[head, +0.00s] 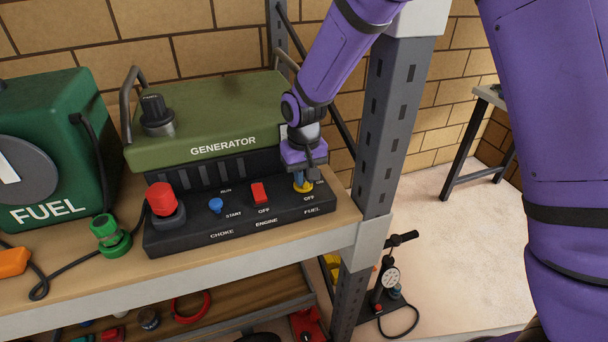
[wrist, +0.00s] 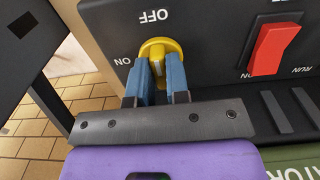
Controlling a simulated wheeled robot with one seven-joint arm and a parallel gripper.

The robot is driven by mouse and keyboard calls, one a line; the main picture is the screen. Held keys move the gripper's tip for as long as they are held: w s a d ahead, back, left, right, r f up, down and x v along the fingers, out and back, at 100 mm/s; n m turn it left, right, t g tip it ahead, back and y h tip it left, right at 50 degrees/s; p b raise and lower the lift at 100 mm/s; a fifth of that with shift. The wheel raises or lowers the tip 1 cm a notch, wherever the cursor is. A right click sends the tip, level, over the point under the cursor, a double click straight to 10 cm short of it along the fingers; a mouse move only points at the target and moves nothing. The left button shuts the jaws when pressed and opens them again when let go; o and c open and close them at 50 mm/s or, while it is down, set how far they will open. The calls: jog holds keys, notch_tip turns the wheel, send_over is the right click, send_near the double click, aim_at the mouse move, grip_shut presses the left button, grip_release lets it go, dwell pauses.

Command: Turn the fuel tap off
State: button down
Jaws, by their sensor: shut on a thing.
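The fuel tap is a yellow round knob with a raised grip (wrist: 157,48), on the right end of the black control panel (head: 240,218). In the head view only a bit of its yellow rim (head: 303,188) shows beneath my gripper (head: 302,182). In the wrist view, the blue fingers of my gripper (wrist: 160,72) are shut on the tap's grip, one on each side. The OFF mark (wrist: 154,16) is above the tap there and the ON mark (wrist: 122,62) is to its left. The grip appears to run roughly up-down in that view, towards OFF; its near end is partly hidden.
A red engine rocker switch (wrist: 273,52) sits beside the tap. The panel also carries a blue knob (head: 215,205) and a red cap (head: 161,198). The green generator (head: 210,115) stands behind, a green fuel can (head: 50,150) at left, and a grey shelf post (head: 388,120) close right.

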dwell(0.4)
jog(key=c, duration=1.1)
grip_release()
notch_tip(320, 180, up, 11)
jog(key=shift+f, duration=0.1)
